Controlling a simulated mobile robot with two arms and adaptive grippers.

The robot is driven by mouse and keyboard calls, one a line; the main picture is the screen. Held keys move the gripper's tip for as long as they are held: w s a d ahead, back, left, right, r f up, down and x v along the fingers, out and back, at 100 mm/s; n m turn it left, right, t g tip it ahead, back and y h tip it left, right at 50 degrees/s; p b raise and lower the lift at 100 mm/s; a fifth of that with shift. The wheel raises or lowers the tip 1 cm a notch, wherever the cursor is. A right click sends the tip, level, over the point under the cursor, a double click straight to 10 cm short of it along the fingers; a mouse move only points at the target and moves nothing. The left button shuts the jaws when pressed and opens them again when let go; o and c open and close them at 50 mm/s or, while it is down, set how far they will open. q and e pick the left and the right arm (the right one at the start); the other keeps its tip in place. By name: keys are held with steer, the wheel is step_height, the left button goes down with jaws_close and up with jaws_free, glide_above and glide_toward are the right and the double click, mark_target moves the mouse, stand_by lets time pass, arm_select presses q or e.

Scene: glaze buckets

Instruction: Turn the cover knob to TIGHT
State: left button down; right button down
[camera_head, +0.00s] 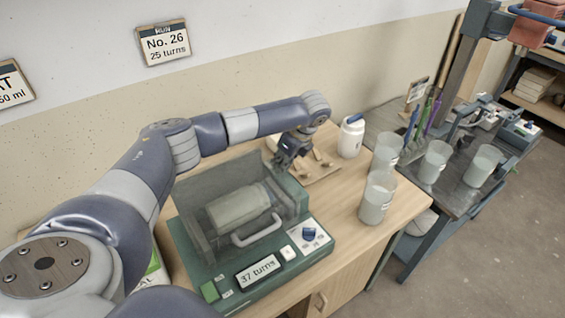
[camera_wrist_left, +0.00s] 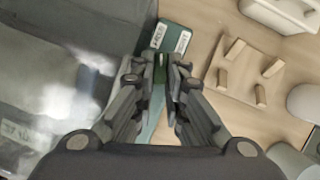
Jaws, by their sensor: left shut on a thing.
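The green machine (camera_head: 222,292) stands on the bench with a clear cover over a pale cylinder (camera_head: 238,207). My left gripper (camera_head: 283,163) reaches down at the machine's back right corner. In the left wrist view the gripper (camera_wrist_left: 162,68) is shut on a narrow dark green piece, which looks like the cover knob (camera_wrist_left: 160,73), mostly hidden by the fingers. Just beyond it is a green plate (camera_wrist_left: 172,37) with two white labels, too small to read surely. Which way the knob points cannot be told. My right gripper is not in view.
A blue knob (camera_head: 309,234) and a "37 turns" display (camera_head: 258,271) are on the machine's front. A wooden pegged board (camera_head: 318,168) lies beside my gripper. A white bottle (camera_head: 351,137) and several cloudy buckets (camera_head: 376,200) stand to the right. A wall sign (camera_head: 164,43) reads "No. 26, 25 turns".

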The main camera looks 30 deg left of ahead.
arm_select(q)
steer(key=shift+r+m, duration=0.1)
steer(key=shift+m, duration=0.2)
steer(key=c, duration=1.9)
jaws_free()
